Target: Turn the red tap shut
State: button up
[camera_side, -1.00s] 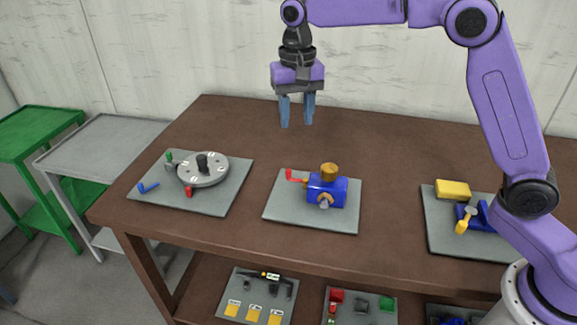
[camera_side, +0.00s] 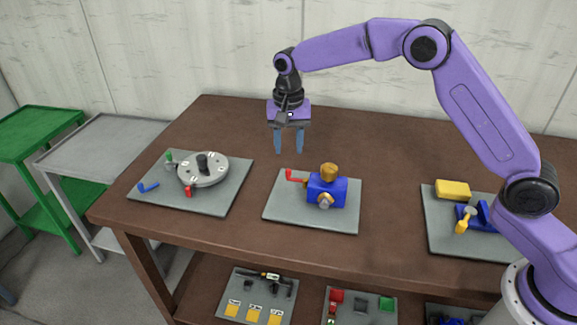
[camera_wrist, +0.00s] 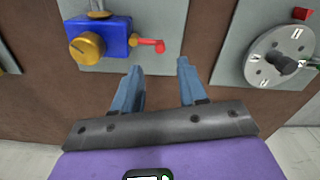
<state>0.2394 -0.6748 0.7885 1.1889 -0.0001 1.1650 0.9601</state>
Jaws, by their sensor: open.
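The red tap (camera_side: 293,176) is a small lever handle on the left side of a blue block (camera_side: 327,190) with brass knobs. The block stands on a grey plate (camera_side: 285,214) in the middle of the table. In the wrist view the red tap (camera_wrist: 148,43) sticks out to the right of the blue block (camera_wrist: 103,40). My gripper (camera_side: 289,151) is open and empty, pointing down, above the table and apart from the tap. In the wrist view the tap lies just beyond and between the gripper's fingertips (camera_wrist: 160,66).
A plate with a grey dial (camera_side: 203,170) and small coloured handles is at the left. A plate with a yellow block (camera_side: 453,189) and a blue part is at the right, near my arm. A lower shelf holds more plates. The table behind the plates is clear.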

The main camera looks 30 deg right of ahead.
aim_at(289, 170)
notch_tip(289, 170, down, 7)
jog(key=shift+f, duration=0.2)
dwell(0.3)
grip_shut()
